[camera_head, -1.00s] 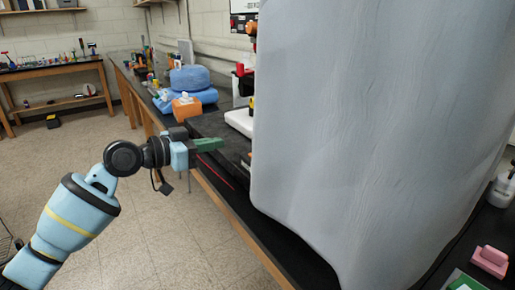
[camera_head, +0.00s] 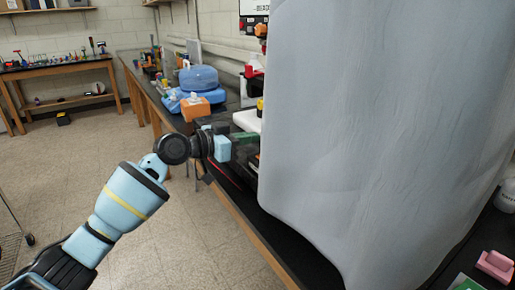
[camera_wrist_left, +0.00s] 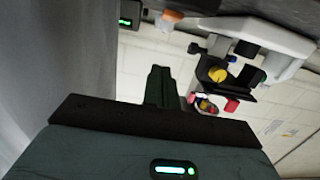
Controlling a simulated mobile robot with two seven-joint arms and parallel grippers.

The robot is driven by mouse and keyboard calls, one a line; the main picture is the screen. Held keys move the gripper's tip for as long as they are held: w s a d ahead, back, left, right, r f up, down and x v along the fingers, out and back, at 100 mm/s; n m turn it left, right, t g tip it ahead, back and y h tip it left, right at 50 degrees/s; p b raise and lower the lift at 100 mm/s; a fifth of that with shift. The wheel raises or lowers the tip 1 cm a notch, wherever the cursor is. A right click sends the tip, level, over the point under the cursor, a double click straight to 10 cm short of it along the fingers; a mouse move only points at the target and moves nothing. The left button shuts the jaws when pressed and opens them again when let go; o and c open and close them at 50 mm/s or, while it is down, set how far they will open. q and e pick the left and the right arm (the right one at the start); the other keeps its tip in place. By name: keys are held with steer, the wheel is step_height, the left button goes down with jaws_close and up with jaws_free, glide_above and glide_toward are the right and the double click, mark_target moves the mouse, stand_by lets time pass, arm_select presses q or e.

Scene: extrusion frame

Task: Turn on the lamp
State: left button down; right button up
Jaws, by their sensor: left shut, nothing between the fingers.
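I cannot make out a lamp in either view. My left gripper (camera_head: 243,136) reaches over the front edge of the black bench, beside the large grey sheet-like panel. Its green fingers show only in part in the head view. In the left wrist view the fingers (camera_wrist_left: 160,86) are together and empty, with the grey surface to their left. A small lit green display (camera_wrist_left: 129,13) shows at the top of that view, apart from the fingers. The large grey panel (camera_head: 380,130) hides much of the bench. My right gripper is out of view.
A blue rounded device (camera_head: 198,78) and an orange tissue box (camera_head: 195,108) stand farther back on the bench. A white block (camera_head: 247,120) lies near my gripper. Pink (camera_head: 495,264) items sit at lower right. The floor (camera_head: 90,160) at left is mostly open.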

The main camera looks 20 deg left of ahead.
mark_target(258, 156)
arm_select(q)
steer(key=x, duration=0.2)
steer(key=shift+w+d+f, duration=0.15)
steer(key=shift+w+d, duration=0.1)
steer(key=shift+w, duration=0.05)
step_height(258, 156, down, 3)
steer(key=shift+r, duration=0.25)
steer(key=shift+f, duration=0.65)
steer(key=shift+r, duration=0.1)
